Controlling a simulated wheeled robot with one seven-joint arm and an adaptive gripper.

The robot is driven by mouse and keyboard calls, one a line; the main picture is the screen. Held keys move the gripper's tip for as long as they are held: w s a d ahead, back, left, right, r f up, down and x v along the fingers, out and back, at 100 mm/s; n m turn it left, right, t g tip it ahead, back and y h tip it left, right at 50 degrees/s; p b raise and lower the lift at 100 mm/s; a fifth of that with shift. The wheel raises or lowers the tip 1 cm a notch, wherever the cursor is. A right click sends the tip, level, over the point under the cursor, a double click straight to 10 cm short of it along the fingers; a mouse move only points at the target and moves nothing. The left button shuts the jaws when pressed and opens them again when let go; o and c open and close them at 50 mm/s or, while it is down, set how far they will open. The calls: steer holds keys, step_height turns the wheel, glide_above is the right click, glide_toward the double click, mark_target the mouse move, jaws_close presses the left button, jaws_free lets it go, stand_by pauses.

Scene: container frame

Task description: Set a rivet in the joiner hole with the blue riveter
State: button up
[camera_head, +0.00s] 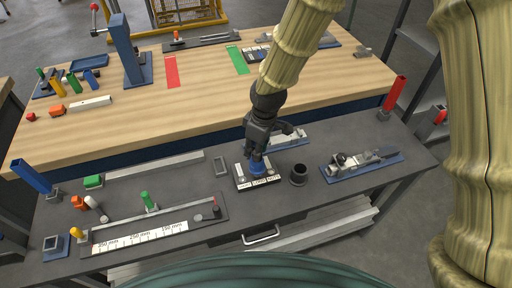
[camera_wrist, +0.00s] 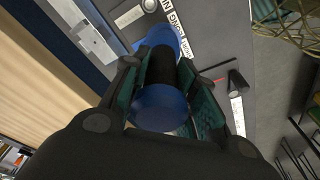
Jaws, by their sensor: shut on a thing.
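My gripper (camera_head: 257,150) points down over a small labelled block (camera_head: 243,184) on the dark front bench. It is shut on the blue riveter (camera_head: 258,168), whose lower blue part shows just below the fingers. In the wrist view the riveter (camera_wrist: 160,108) has a round blue end and a black body between my two fingers (camera_wrist: 162,100). Its far blue part is over or on the labelled block; I cannot tell whether they touch. The label strip (camera_wrist: 180,30) reads LONG and others. I cannot make out the joiner hole or a rivet.
A black cup (camera_head: 299,175) stands just right of the block. Metal fixtures on blue plates sit farther right (camera_head: 362,163) and behind (camera_head: 287,138). A ruler fixture (camera_head: 150,233) and small coloured parts lie left. A wooden table (camera_head: 200,110) is behind.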

steer(key=shift+r+p, duration=2.7)
steer(key=shift+r, duration=1)
steer(key=shift+f, duration=0.1)
